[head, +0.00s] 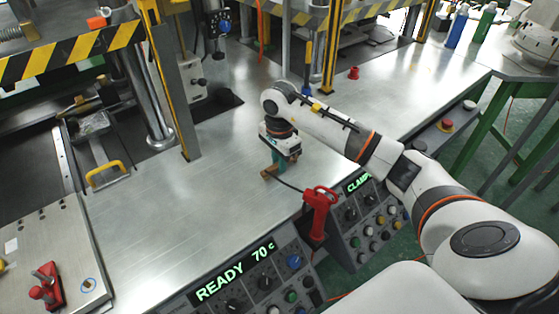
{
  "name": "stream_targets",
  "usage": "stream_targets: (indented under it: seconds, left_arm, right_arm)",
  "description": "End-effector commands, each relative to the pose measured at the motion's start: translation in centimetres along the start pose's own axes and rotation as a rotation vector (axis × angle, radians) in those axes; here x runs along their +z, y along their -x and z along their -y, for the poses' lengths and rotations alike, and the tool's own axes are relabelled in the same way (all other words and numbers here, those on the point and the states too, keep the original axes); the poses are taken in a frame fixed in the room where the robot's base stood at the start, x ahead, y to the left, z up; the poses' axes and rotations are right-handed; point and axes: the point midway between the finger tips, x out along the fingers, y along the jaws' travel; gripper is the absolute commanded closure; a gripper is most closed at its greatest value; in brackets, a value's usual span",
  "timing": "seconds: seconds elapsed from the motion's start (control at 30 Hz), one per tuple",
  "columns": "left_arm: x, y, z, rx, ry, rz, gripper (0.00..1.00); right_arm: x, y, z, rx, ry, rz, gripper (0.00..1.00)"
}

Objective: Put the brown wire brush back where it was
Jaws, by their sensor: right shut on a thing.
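My right gripper (279,166) points down over the steel table, near its front edge. It is shut on the brown wire brush (267,174). Only a small brown end of the brush shows, just left of and below the fingertips; the rest is hidden by the fingers. I cannot tell whether the brush touches the table. My left gripper is not in view.
A red-handled tool (320,205) with a thin black tube lies at the table's front edge, close to the gripper. Control panels (240,280) line that edge. Yellow-and-black press frames (70,55) stand behind. The steel table (180,220) is clear left of the gripper.

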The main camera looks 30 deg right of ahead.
Motion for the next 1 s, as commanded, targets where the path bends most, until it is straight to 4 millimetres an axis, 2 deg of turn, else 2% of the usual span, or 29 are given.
stream_targets:
  seconds: [0.1,0.13,0.23,0.5,0.63,0.77,1.0]
  left_arm:
    - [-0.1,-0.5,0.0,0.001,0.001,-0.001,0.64]
    - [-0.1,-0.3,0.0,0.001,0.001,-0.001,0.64]
    - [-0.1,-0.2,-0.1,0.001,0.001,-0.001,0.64]
    - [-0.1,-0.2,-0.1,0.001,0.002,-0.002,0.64]
    - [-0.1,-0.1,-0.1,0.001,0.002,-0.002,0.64]
    - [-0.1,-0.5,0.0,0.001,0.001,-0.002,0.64]
    - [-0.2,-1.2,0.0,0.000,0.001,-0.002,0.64]
  right_arm:
    - [0.0,-0.5,0.0,0.000,0.001,0.001,1.00]
    - [0.0,-0.3,0.0,0.000,0.001,0.000,0.80]
    - [0.0,-0.3,0.0,-0.001,0.001,0.000,0.63]
    - [0.0,-0.2,0.0,-0.001,0.001,0.000,0.63]
    - [0.0,0.5,-0.1,0.002,0.001,0.001,0.63]
    - [0.0,2.6,-0.1,0.006,0.002,0.002,0.63]
    - [0.0,7.9,-0.1,0.006,0.001,0.002,0.63]
